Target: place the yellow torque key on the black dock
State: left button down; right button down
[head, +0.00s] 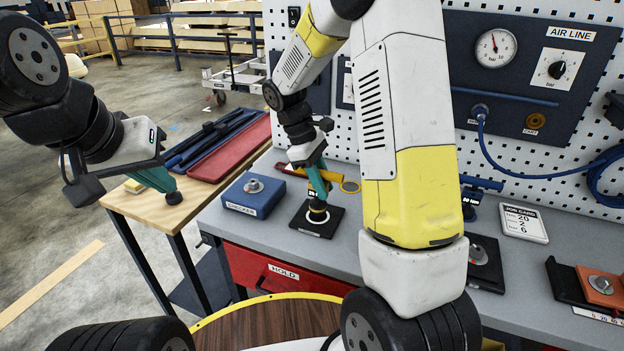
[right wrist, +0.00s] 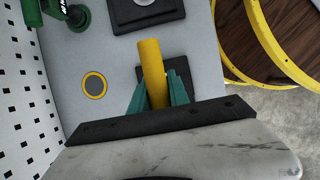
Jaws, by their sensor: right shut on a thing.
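The yellow torque key (head: 329,175) is in my right gripper (head: 317,178), whose teal fingers are shut on it. Its handle lies roughly level and its dark body points down, with its foot over the white ring of the black dock (head: 299,222). I cannot tell whether the foot touches the dock. In the right wrist view, the key's yellow handle (right wrist: 152,62) shows between the teal fingers, with the dock (right wrist: 186,72) partly hidden below. My left gripper (head: 163,182) hangs over the wooden table on the left, away from the key; its jaw opening is unclear.
A blue checker block (head: 253,194) stands left of the dock. A yellow ring (head: 350,186) lies behind it on the grey bench. Another key (head: 482,184), a black base with a silver disc (head: 487,272) and a job card (head: 523,224) are to the right. A pegboard (head: 540,180) rises behind.

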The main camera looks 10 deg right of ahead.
jog(key=shift+f, duration=1)
jog(key=shift+f, duration=0.2)
jog(key=c, duration=1.3)
grip_release()
jog(key=shift+o, duration=0.2)
